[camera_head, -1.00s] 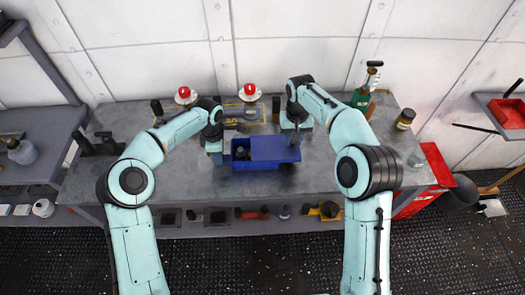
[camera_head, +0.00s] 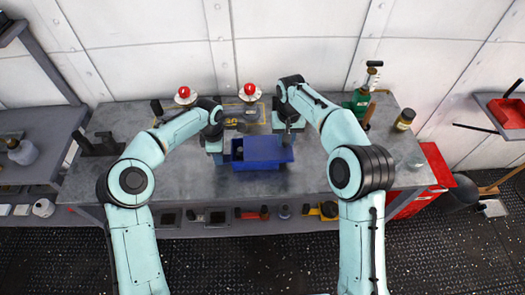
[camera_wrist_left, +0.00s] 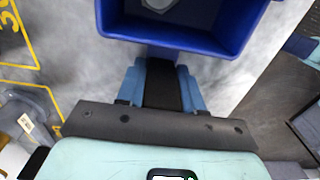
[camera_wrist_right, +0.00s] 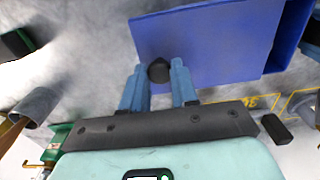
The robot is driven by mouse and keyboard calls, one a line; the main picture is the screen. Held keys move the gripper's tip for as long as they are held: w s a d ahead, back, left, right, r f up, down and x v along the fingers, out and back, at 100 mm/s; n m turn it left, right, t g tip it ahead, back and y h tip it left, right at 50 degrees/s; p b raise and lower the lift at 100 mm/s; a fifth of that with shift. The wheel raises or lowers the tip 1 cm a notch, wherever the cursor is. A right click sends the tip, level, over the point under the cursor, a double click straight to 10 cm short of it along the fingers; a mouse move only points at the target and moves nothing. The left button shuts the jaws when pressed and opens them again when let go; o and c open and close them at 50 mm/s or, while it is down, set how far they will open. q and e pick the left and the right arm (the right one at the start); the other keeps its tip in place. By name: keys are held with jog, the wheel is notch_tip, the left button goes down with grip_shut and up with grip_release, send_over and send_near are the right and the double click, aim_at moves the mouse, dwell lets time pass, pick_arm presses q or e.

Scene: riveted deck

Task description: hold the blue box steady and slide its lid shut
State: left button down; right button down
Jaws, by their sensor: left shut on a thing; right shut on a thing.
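The blue box (camera_head: 262,168) stands on the grey bench. Its blue lid (camera_head: 265,149) covers the middle and right, leaving a narrow opening at the left end. My left gripper (camera_head: 218,156) is at the box's left end; the left wrist view shows its fingers (camera_wrist_left: 162,84) shut at the box's end wall (camera_wrist_left: 175,38), partly hidden under the rim. A pale grey thing (camera_wrist_left: 158,4) lies inside the box. My right gripper (camera_head: 288,133) is over the lid's right part. In the right wrist view its fingers (camera_wrist_right: 158,84) are around the lid's black knob (camera_wrist_right: 158,70).
Two red buttons (camera_head: 184,91) (camera_head: 250,89) stand behind the box. Dark blocks (camera_head: 100,145) stand at the left. The bench (camera_head: 340,190) is clear in front of the box.

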pick_arm(q)
jog(key=shift+d, duration=0.15)
pick_arm(e)
jog(key=shift+a, duration=2.1)
jog(key=c, duration=0.8)
grip_release()
notch_tip(320, 180, up, 12)
pick_arm(q)
jog(key=c, duration=0.6)
grip_release()
jog(key=shift+c, duration=0.2)
